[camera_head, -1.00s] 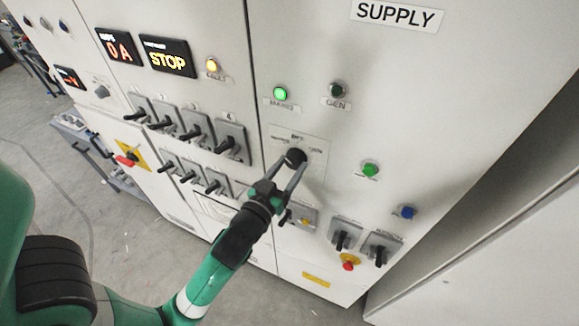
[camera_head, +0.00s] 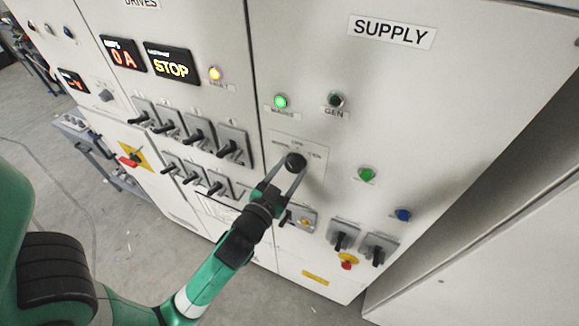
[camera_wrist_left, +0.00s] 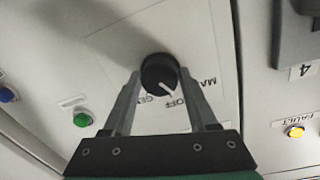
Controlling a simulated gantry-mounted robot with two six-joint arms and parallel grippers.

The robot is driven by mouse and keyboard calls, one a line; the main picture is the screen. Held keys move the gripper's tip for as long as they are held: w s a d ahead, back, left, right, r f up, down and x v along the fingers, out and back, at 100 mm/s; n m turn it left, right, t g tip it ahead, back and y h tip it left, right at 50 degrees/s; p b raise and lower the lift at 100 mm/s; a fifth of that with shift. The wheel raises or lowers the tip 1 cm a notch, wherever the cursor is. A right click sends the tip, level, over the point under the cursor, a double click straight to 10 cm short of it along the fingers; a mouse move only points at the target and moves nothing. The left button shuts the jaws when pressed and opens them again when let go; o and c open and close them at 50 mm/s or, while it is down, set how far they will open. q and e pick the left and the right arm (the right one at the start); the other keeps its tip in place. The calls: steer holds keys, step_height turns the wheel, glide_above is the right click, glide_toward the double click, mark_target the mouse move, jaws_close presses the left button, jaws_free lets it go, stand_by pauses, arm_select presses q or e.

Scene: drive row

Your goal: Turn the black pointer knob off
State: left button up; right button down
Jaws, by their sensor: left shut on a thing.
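The black pointer knob (camera_head: 296,161) is round and sits on a pale label plate (camera_head: 318,170) on the grey SUPPLY cabinet. In the left wrist view the knob (camera_wrist_left: 158,72) shows a white pointer line aimed toward the OFF lettering, with GEN to its left and MAINS to its right. My left gripper (camera_head: 292,168) is at the knob, one finger on each side. In the wrist view its fingers (camera_wrist_left: 158,80) are shut on the knob. The fingers hide part of the plate. My right gripper is in neither view.
A lit green MAINS lamp (camera_head: 280,101) and dark GEN lamp (camera_head: 335,99) sit above the knob. Lever switches (camera_head: 234,146) fill the left panel. A green button (camera_head: 366,174), a blue button (camera_head: 403,215) and a red emergency button (camera_head: 347,264) are to the right.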

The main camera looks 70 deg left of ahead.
arm_select(q)
steer(key=m, duration=0.1)
steer(key=m+p, duration=0.1)
steer(key=shift+r+m, duration=0.2)
steer(key=shift+m, duration=0.1)
steer(key=shift+m+p, duration=1)
steer(key=shift+m, duration=0.4)
steer(key=shift+f, duration=0.1)
steer(key=o, duration=1.4)
steer(key=shift+c, duration=0.2)
